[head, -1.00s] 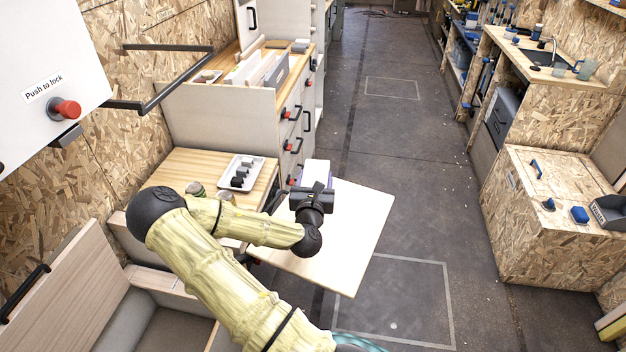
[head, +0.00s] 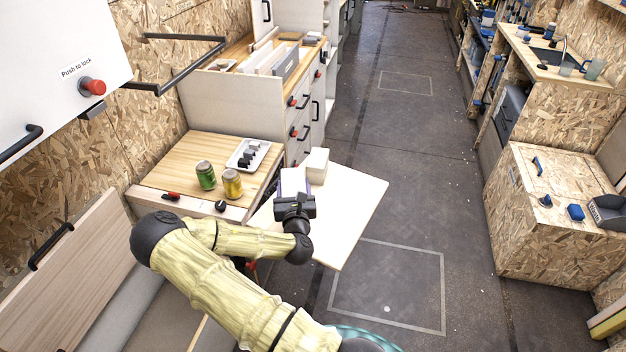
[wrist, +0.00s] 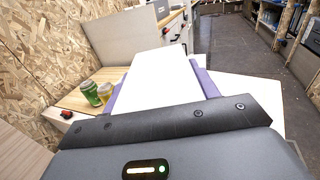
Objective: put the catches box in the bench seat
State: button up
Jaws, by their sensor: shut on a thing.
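My gripper (head: 293,190) is shut on a plain white box (wrist: 165,75), which I take for the catches box. In the wrist view the box lies between the two purple fingers and reaches forward past them. In the head view its white end (head: 317,160) shows beyond the gripper, above the pale flap; I cannot read any label on it. The bench seat (head: 88,272) is at the lower left, its wooden lid raised and its grey inside partly in view. My arm hides part of the bench seat.
A pale flap (head: 348,215) juts out from the wooden counter (head: 185,160). On the counter stand a green can (head: 206,175), a yellow can (head: 232,184) and a white tray (head: 237,158) of dark pieces. A rail and white cabinet overhang the left. The floor to the right is clear.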

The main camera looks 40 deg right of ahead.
jog(key=w+a+f+n+t+y+b, duration=0.2)
jog(key=a+f+n+y+b, duration=0.3)
jog(key=a+f, duration=1.5)
notch_tip(320, 180, down, 4)
jog(key=y+b, duration=0.3)
jog(key=b, duration=0.2)
jog(key=shift+w+a+n+y, duration=0.15)
jog(key=shift+a+n+y, duration=0.15)
jog(key=shift+a+y, duration=0.1)
